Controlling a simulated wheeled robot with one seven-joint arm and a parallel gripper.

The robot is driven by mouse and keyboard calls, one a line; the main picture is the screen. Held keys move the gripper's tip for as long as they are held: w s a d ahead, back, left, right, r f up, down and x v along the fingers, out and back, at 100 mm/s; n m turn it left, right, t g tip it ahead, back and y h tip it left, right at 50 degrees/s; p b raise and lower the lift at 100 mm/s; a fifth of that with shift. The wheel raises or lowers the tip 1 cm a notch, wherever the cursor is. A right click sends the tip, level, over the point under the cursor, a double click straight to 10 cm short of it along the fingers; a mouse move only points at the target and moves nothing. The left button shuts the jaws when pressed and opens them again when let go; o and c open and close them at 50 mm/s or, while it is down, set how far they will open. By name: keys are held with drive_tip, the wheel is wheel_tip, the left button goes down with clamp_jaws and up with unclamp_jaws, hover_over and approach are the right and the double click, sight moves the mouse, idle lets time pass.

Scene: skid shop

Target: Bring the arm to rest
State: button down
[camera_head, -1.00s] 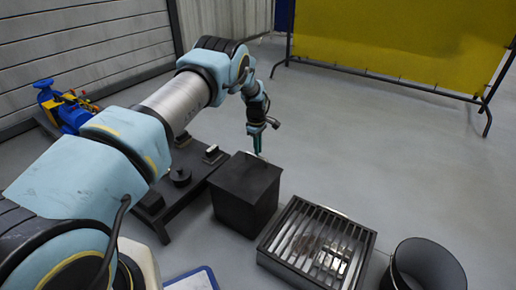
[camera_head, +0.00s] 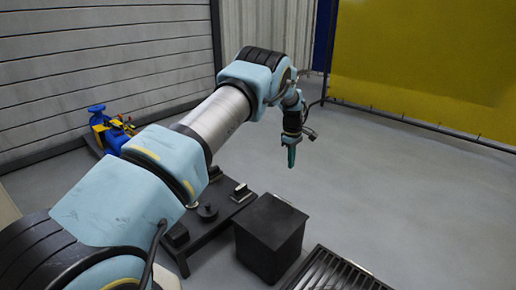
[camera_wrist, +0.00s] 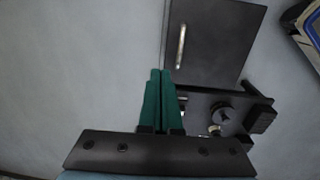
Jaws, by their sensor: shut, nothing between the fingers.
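My gripper (camera_head: 291,158) hangs at the end of my raised arm, fingers pointing down, above and beyond the black box in the head view. Its green fingers are shut together with nothing between them. In the wrist view the gripper (camera_wrist: 160,74) shows its two fingers side by side, with the box's dark top to their right.
A black box (camera_head: 270,238) stands beside a low dark bench (camera_head: 215,222) with small fittings. A light metal bar (camera_wrist: 180,47) lies on the box top. A slatted grate (camera_head: 330,272) is at the bottom edge. A blue and yellow machine (camera_head: 108,128) stands by the wall. Open floor lies right.

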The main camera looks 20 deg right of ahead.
drive_tip(key=a+r+m, duration=0.1)
drive_tip(key=a+r, duration=0.6)
drive_tip(key=a, duration=0.6)
drive_tip(key=a+r+m, duration=0.2)
drive_tip(key=a+r, duration=0.5)
drive_tip(key=a, duration=0.6)
drive_tip(key=s+a+r+m+t, duration=0.1)
drive_tip(key=s+a+r+m, duration=0.15)
drive_tip(key=s+a, duration=0.8)
drive_tip(key=s+a+r+m, duration=0.1)
drive_tip(key=s+a+r, duration=0.2)
drive_tip(key=s+a, duration=0.7)
wheel_tip(320, 180, up, 28)
drive_tip(key=s+p, duration=0.1)
drive_tip(key=p, duration=2.7)
drive_tip(key=shift+s+d, duration=0.2)
drive_tip(key=shift+s, duration=0.05)
drive_tip(key=shift+d+r+m, duration=0.1)
drive_tip(key=shift+m, duration=0.15)
